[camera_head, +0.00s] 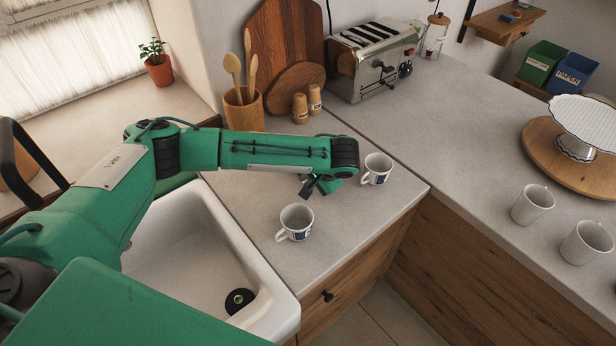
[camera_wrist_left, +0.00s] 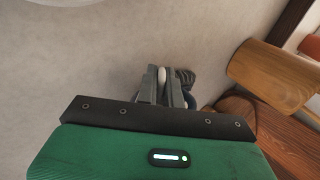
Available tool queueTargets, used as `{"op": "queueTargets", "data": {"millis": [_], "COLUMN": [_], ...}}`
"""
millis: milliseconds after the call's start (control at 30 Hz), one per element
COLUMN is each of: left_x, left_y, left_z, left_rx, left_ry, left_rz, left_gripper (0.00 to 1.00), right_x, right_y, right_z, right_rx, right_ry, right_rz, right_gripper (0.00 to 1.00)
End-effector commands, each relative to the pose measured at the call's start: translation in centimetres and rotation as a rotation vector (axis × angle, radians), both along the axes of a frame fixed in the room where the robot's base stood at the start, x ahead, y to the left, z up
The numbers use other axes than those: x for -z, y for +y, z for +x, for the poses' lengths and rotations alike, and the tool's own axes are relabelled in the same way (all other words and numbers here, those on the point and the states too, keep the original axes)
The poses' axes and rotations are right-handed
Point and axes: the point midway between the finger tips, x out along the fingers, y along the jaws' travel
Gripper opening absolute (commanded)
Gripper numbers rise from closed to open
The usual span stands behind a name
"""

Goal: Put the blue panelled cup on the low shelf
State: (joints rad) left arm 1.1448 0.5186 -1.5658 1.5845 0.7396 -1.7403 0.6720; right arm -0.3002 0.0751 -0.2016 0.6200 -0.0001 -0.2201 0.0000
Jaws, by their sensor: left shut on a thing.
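Two pale cups with blue panels stand near my left gripper (camera_head: 318,187) in the head view. One cup (camera_head: 377,164) is just right of the gripper, its handle towards it. The other cup (camera_head: 296,218) is nearer, below the gripper, on the counter by the sink. In the left wrist view, the fingers (camera_wrist_left: 165,88) are shut around a slim whitish part (camera_wrist_left: 162,76), with a bit of dark blue beside it. The cup body there is mostly hidden, and the head view does not clearly show the grip. A wooden lower shelf (camera_head: 520,84) shows at the upper right.
A white sink (camera_head: 180,250) lies left of the cups. A toaster (camera_head: 372,65), utensil pot (camera_head: 243,112) and shakers (camera_head: 300,108) stand behind. Two plain white cups (camera_head: 532,205) (camera_head: 587,242) and a cake stand (camera_head: 585,120) are on the right counter. Bins (camera_head: 572,72) occupy the lower shelf.

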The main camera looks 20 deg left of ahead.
Motion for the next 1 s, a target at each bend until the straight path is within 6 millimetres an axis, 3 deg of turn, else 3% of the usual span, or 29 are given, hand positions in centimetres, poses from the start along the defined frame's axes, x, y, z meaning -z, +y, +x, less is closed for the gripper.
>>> {"op": "queueTargets", "data": {"millis": [300,333,433,767,1000], "left_x": [0.2,0.2,0.2,0.0,-2.8], "left_y": [0.0,0.0,0.0,0.0,-1.8], "left_z": [0.0,0.0,0.0,0.1,-0.8], "left_rx": [0.000,0.000,0.000,0.000,0.002], "left_ry": [-0.002,-0.002,-0.002,-0.002,-0.003], "left_rz": [0.000,0.000,0.000,0.000,-0.002], "left_gripper": [0.00,0.12,0.30,0.30,0.30], "right_x": [0.0,0.0,0.0,0.0,0.9], "right_y": [-0.6,-0.7,-0.8,-0.8,-0.6], "right_z": [0.0,0.0,0.0,0.0,0.0], "right_rx": [0.000,0.000,0.000,0.001,0.001], "right_ry": [0.001,0.000,0.000,0.000,0.000], "right_rz": [-0.006,-0.007,-0.008,-0.008,-0.006], "right_gripper": [0.92,0.92,0.92,0.92,0.92]}}
